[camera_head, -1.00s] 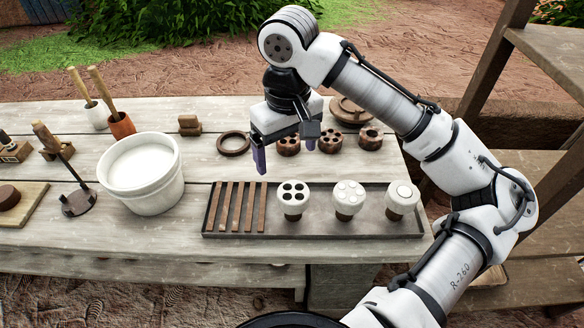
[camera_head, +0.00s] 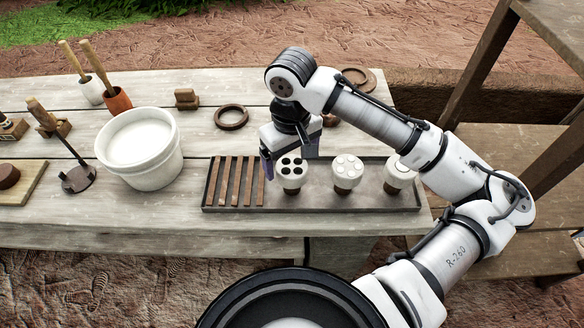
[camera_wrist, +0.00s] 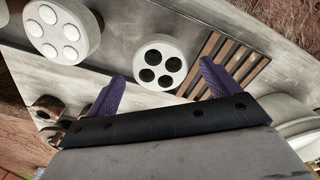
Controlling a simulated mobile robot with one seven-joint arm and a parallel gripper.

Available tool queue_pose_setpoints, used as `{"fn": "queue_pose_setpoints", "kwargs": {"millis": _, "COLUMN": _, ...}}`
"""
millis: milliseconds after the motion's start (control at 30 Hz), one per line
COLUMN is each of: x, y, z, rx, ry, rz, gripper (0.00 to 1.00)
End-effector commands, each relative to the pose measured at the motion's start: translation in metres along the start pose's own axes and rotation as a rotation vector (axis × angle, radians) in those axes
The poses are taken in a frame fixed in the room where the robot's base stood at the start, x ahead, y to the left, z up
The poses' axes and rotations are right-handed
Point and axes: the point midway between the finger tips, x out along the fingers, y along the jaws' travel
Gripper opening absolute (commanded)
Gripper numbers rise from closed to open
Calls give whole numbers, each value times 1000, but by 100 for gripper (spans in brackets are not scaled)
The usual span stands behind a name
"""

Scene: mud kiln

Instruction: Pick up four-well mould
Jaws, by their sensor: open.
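The four-well mould (camera_head: 291,172) is a white round-topped piece with several dark round wells in its top. It stands upright on the grey tray (camera_head: 320,202), just right of the wooden slats. In the wrist view the mould (camera_wrist: 160,66) sits between and slightly beyond my purple fingertips. My gripper (camera_head: 291,160) is open and empty, pointing down behind and above the mould, with one finger to each side. In the wrist view my gripper (camera_wrist: 162,76) shows a wide gap between its fingers. I cannot tell whether a finger touches the mould.
A white piece with raised white bumps (camera_head: 347,172) and a smooth-topped one (camera_head: 397,174) stand to the right on the tray. Brown slats (camera_head: 237,182) lie left, then a white bucket (camera_head: 141,155). A dark ring (camera_head: 231,117) lies behind. My forearm hides part of the back right.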

Motion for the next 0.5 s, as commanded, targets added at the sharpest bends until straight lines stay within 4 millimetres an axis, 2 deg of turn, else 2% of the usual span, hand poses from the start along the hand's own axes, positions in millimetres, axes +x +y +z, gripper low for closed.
{"fn": "queue_pose_setpoints", "kwargs": {"millis": 200, "x": 26, "y": -1, "z": 1, "rx": 1, "ry": -1, "rz": -1, "gripper": 88}}
{"fn": "queue_pose_setpoints", "kwargs": {"millis": 467, "x": 29, "y": -1, "z": 1, "rx": 0, "ry": 0, "rz": -1, "gripper": 88}}
{"fn": "queue_pose_setpoints", "kwargs": {"millis": 500, "x": 29, "y": -1, "z": 1, "rx": 0, "ry": 0, "rz": -1, "gripper": 84}}
